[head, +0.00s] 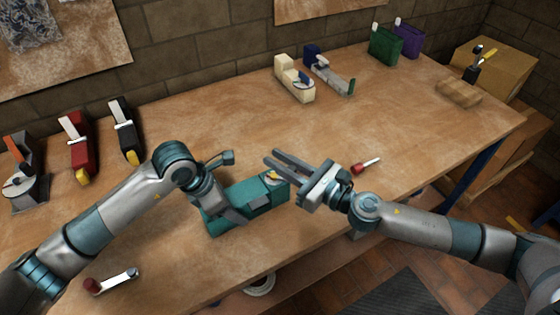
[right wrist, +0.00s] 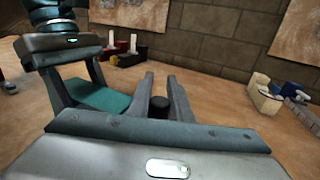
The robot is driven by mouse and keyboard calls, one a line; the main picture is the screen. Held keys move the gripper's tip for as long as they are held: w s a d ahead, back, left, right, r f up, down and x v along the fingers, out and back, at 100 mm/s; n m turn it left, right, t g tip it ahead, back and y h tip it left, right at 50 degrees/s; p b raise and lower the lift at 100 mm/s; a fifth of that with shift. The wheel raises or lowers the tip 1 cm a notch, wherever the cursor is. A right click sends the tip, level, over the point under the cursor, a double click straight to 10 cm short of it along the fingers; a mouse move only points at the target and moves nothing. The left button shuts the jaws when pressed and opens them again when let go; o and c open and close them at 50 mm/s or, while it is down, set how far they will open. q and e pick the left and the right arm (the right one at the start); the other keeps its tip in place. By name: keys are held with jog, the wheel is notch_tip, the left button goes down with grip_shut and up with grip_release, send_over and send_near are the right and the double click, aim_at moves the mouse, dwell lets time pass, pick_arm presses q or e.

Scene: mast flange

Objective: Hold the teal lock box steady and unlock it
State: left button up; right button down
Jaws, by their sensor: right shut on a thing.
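The teal lock box (head: 262,194) sits on the bench, with a pale round plate and a small yellow part (head: 272,176) on its right end. My left gripper (head: 228,212) is over the box's left part, one finger down its near side. In the right wrist view the left gripper's fingers (right wrist: 78,88) straddle the teal box (right wrist: 100,97); whether they press on it cannot be told. My right gripper (head: 268,157) is just above and beyond the box's right end. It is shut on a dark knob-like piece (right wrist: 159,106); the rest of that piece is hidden.
A red-handled key-like piece (head: 366,166) lies right of my right gripper, another (head: 110,281) at the front left. Red (head: 78,145), black (head: 126,130) and cream (head: 295,80) devices, and green (head: 386,46) and purple (head: 408,40) boxes stand farther back. The bench middle is clear.

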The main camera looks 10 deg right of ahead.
pick_arm(q)
jog(key=shift+s, duration=0.1)
pick_arm(e)
jog(key=n+g+y, duration=0.1)
jog(key=n+g, duration=0.1)
jog(key=n+g+y, duration=0.2)
jog(key=g, duration=0.1)
jog(key=n+g+y, duration=0.2)
jog(key=shift+w+a+g, duration=0.3)
jog(key=shift+w+g, duration=0.1)
jog(key=shift+a+n+g+y, duration=0.15)
jog(key=shift+n+g+y, duration=0.15)
jog(key=shift+n+g, duration=0.8)
jog(key=shift+a+n+g+y, duration=0.1)
jog(key=shift+n+g+y, duration=0.35)
jog(key=shift+g, duration=1.05)
jog(key=shift+n, duration=0.25)
jog(key=c, duration=1.6)
grip_release()
jog(key=d, duration=1.2)
jog(key=shift+s, duration=0.2)
